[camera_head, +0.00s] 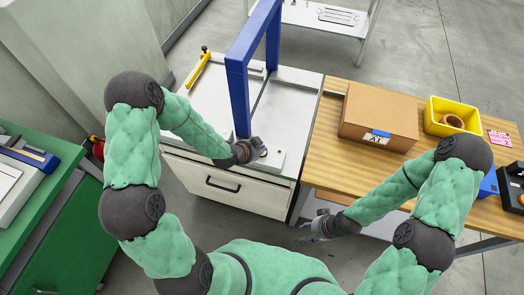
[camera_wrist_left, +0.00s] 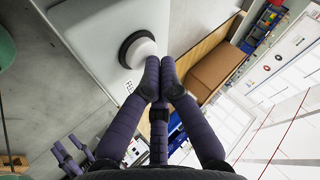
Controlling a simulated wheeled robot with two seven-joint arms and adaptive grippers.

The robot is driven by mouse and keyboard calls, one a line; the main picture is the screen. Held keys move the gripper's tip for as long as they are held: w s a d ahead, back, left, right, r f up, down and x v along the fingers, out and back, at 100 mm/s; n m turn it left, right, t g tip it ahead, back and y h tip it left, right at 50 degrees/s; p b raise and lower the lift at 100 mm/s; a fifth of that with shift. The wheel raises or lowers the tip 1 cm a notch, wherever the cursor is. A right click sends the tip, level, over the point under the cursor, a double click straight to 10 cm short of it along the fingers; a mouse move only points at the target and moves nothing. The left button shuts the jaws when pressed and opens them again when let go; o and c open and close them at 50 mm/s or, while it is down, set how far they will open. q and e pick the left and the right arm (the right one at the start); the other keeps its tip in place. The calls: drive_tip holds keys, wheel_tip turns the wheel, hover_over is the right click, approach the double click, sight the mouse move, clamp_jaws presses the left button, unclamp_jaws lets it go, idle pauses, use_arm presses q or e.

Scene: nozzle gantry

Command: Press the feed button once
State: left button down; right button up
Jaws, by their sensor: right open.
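The feed button, a round white cap in a black ring (camera_wrist_left: 140,50), sits on a pale surface in the left wrist view. My left gripper (camera_wrist_left: 161,80) has its dark fingers drawn together at the tips, with nothing between them. The tips appear just beside the button's cap; I cannot tell whether they touch it. In the head view my left gripper (camera_head: 256,146) is over the front right part of the white-topped cabinet, by a small light plate (camera_head: 270,161), and largely hides the button there. My right gripper (camera_head: 312,229) is open and empty, low in front of the wooden bench.
A blue gantry frame (camera_head: 237,85) stands on the cabinet (camera_head: 222,187), close to my left gripper. The wooden bench (camera_head: 325,150) on the right bears a cardboard box (camera_head: 375,112) and a yellow bin (camera_head: 437,107). A green bench (camera_head: 60,200) is at the left.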

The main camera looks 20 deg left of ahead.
use_arm(q)
drive_tip(key=shift+f+b, duration=0.35)
idle(0.4)
drive_tip(key=shift+r, duration=0.1)
drive_tip(key=shift+r+p, duration=0.5)
drive_tip(key=shift+r, duration=0.3)
drive_tip(key=shift+r+p, duration=1.45)
drive_tip(key=shift+r, duration=1.1)
